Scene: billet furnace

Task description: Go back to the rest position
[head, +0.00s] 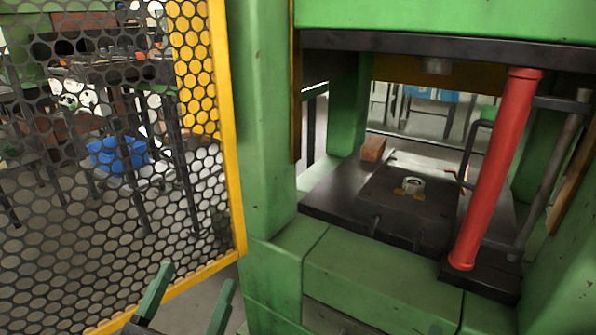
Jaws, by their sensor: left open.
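My left gripper (190,298) shows at the bottom left of the head view. Its two green fingers stand apart with nothing between them. It is in front of the yellow-framed mesh guard and left of the green press, apart from the press bed. My right gripper is not in the view.
A green press (268,120) fills the right side, with a red cylinder (495,165) upright at its front right. Its dark bed (335,198) holds a small metal ring (412,185) and a brown block (373,148). A yellow mesh guard (228,130) stands left; a blue bin (118,153) lies behind it.

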